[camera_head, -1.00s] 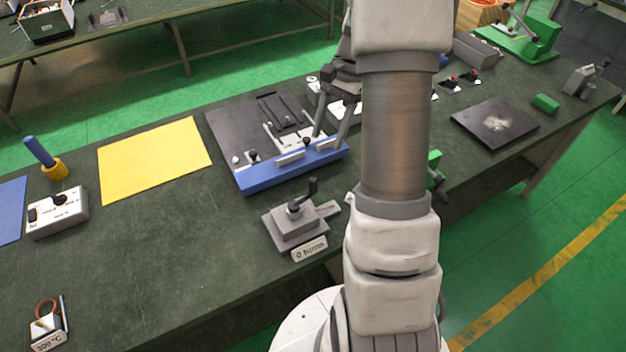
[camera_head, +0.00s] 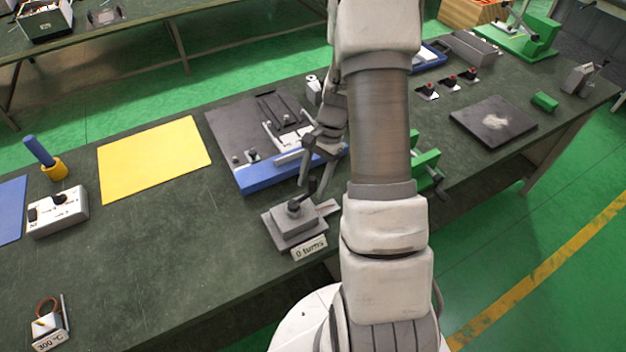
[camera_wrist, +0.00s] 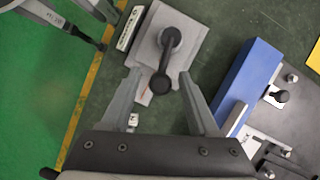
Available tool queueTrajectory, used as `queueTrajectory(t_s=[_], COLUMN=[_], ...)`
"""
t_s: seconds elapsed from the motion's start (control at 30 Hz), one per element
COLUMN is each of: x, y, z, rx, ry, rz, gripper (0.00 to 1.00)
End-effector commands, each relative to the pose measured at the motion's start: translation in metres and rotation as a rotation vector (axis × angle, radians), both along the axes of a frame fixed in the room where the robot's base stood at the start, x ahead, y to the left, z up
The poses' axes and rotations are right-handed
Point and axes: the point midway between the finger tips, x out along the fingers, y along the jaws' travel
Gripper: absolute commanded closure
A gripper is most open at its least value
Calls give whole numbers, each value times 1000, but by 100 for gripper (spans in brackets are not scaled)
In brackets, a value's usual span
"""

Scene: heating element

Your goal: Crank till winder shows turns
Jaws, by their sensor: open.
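The winder (camera_head: 290,226) is a grey stepped block on the near edge of the green bench, with a black crank on top. Its white label (camera_head: 310,248) reads "0 turns". My gripper (camera_head: 308,178) is above the winder and is open. In the wrist view my gripper (camera_wrist: 159,76) has one finger on each side of the crank's handle end (camera_wrist: 161,84), with gaps on both sides. The crank's hub (camera_wrist: 170,38) lies beyond the fingertips. I cannot tell how far above the handle the fingers are. The winder also shows in the wrist view (camera_wrist: 190,42).
A black fixture with a blue front bar (camera_head: 265,177) stands just behind the winder; the bar (camera_wrist: 247,85) lies right of my fingers in the wrist view. A yellow mat (camera_head: 155,158) and a white switch box (camera_head: 58,213) are to the left. The bench left of the winder is bare.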

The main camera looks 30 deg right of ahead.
Motion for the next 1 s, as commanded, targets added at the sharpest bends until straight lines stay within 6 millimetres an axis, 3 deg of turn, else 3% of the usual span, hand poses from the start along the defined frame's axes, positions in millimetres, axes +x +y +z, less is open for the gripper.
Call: queueTrajectory(t_s=[0.07, 0.4, 1.0], x=[0, 0, 0], y=[0, 0, 0], z=[0, 1, 1], rx=[0, 0, 0], ry=[0, 0, 0], rz=[0, 0, 0], gripper=[39, 99, 100])
